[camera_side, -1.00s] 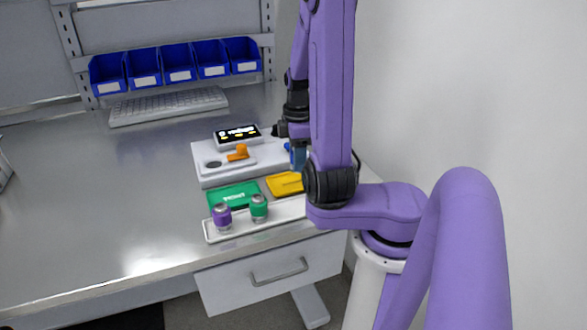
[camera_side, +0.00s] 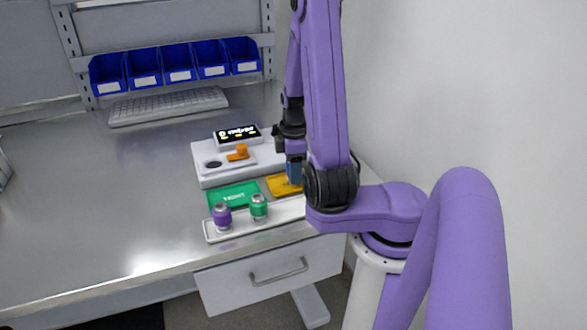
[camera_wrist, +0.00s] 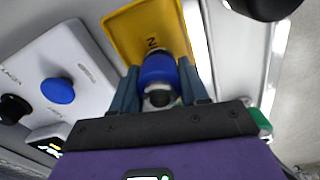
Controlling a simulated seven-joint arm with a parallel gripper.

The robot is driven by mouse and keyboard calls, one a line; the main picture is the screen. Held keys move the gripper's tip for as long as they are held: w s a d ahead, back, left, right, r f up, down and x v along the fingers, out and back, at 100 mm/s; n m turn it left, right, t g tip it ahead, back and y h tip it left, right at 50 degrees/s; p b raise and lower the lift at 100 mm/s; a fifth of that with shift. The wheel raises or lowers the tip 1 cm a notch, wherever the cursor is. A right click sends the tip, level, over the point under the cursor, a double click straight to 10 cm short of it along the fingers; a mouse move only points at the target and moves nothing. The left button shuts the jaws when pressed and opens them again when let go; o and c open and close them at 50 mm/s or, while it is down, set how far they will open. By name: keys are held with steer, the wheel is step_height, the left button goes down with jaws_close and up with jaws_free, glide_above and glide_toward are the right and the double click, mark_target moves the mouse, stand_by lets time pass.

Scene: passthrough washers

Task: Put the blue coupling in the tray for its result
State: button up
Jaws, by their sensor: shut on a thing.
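My gripper (camera_side: 294,174) is shut on the blue coupling (camera_wrist: 158,72), with one finger on each side of it in the wrist view. The coupling has a blue body and a metal end; in the side view I cannot pick it out from the bluish fingers. The yellow tray (camera_side: 278,189) lies under and behind the fingers in the side view, partly hidden. In the wrist view the coupling overlaps the yellow tray (camera_wrist: 125,35); I cannot tell whether it touches it. The green tray (camera_side: 228,197) lies left of the yellow one, empty.
A white tester (camera_side: 212,181) stands behind the trays, with a lit screen (camera_side: 238,134), an orange lever (camera_side: 238,154) and a blue button (camera_wrist: 57,91). A white rack (camera_side: 243,229) in front holds a purple coupling (camera_side: 222,216) and a green coupling (camera_side: 259,206).

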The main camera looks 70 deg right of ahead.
steer(key=shift+f, duration=0.15)
steer(key=o, duration=1.2)
steer(key=shift+c, duration=0.2)
